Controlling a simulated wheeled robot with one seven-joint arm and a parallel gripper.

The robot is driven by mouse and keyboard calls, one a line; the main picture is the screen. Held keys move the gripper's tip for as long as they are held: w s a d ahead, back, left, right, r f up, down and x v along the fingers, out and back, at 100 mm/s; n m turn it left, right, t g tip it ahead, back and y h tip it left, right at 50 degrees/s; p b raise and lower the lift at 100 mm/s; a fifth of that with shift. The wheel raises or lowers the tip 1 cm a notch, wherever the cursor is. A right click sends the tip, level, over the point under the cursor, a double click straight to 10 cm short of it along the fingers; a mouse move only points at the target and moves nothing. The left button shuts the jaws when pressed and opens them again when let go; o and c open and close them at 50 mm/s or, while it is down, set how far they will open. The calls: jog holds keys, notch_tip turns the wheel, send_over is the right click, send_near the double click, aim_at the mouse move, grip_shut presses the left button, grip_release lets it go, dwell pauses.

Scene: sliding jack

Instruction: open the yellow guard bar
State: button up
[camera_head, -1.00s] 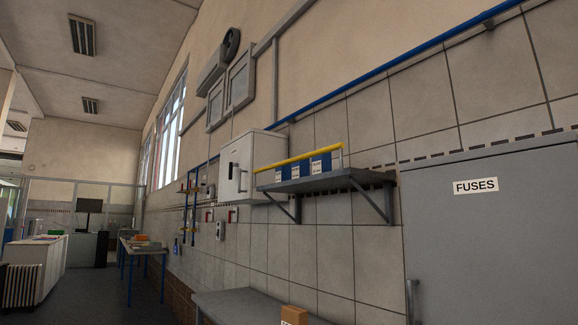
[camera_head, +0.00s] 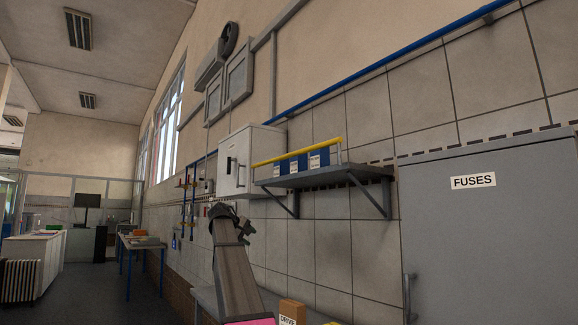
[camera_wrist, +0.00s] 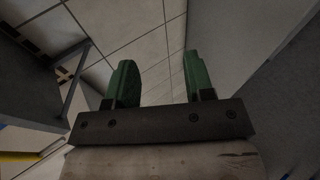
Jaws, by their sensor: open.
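The yellow guard bar (camera_head: 297,152) runs along the front of a grey wall shelf (camera_head: 330,177), above the shelf board, with a thin post at its right end. Blue boxes (camera_head: 299,165) with white labels stand behind it on the shelf. In the wrist view a strip of yellow (camera_wrist: 20,156) shows at the lower left, probably the same bar. My gripper (camera_wrist: 159,75) has two green fingers spread apart with nothing between them. In the head view my arm rises below and left of the shelf, apart from the bar; the fingers are not clear there.
A white wall cabinet (camera_head: 236,160) hangs left of the shelf. A grey cabinet labelled FUSES (camera_head: 485,235) stands at the right. A brown box (camera_head: 292,312) sits on a low surface below the shelf. Open room lies before the shelf.

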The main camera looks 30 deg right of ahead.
jog(key=s+d+r+h, duration=0.2)
jog(key=d+r, duration=0.1)
jog(key=r, duration=1.7)
jog(key=m+g+h, duration=0.2)
send_near(284, 156)
jog(key=d, duration=0.3)
jog(key=x, duration=0.9)
jog(key=shift+w+d+f, duration=0.2)
jog(key=shift+d+f, duration=0.1)
jog(key=shift+f, duration=0.1)
grip_shut()
